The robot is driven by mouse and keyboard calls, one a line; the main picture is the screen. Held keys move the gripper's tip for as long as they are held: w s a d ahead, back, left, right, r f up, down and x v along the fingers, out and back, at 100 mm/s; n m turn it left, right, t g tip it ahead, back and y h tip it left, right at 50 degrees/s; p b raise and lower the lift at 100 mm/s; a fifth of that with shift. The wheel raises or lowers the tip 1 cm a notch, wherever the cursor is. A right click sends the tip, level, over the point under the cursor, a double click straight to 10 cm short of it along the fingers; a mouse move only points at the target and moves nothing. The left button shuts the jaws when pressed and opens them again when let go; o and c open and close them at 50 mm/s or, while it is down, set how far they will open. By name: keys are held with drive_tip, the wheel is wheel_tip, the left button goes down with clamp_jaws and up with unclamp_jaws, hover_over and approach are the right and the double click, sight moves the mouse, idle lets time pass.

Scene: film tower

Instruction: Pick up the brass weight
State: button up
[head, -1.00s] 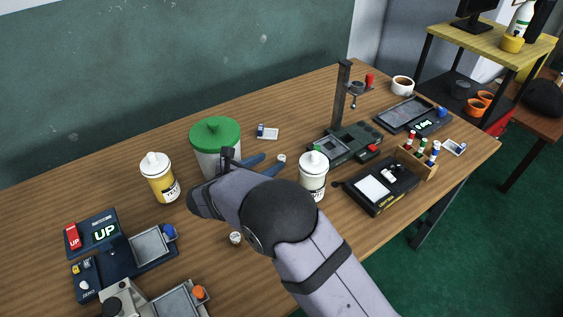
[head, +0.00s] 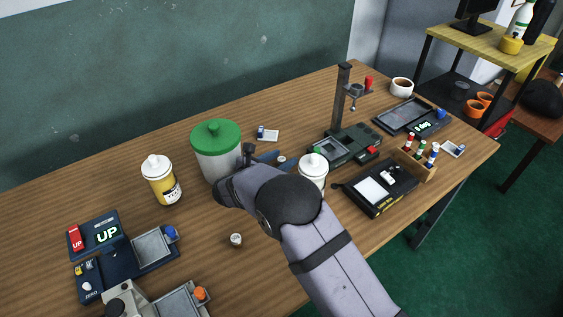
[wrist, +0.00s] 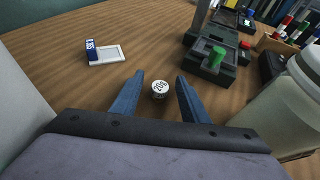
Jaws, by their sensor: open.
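A small round weight (wrist: 160,88) with a pale top marked with a number, apparently 200, stands upright on the table. In the wrist view it sits between my two blue fingers, with a gap on each side. My gripper (wrist: 159,79) is open and empty. In the head view the weight (head: 282,159) shows at my gripper's fingers (head: 277,160), partly hidden. A second small pale-topped piece (head: 236,239) stands on the table, left of my arm. I cannot tell a brass colour on either one.
A green-lidded canister (head: 216,155) stands close left of my gripper, and a white jar (head: 313,175) close right. A yellow-labelled jar (head: 160,180) is farther left. A device with a post (head: 345,143) stands behind right. A small card (wrist: 106,54) lies beyond my fingers.

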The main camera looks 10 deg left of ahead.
sight(282, 159)
clamp_jaws()
drive_tip(key=shift+r, duration=0.1)
wheel_tip(282, 159, up, 18)
idle(1.1)
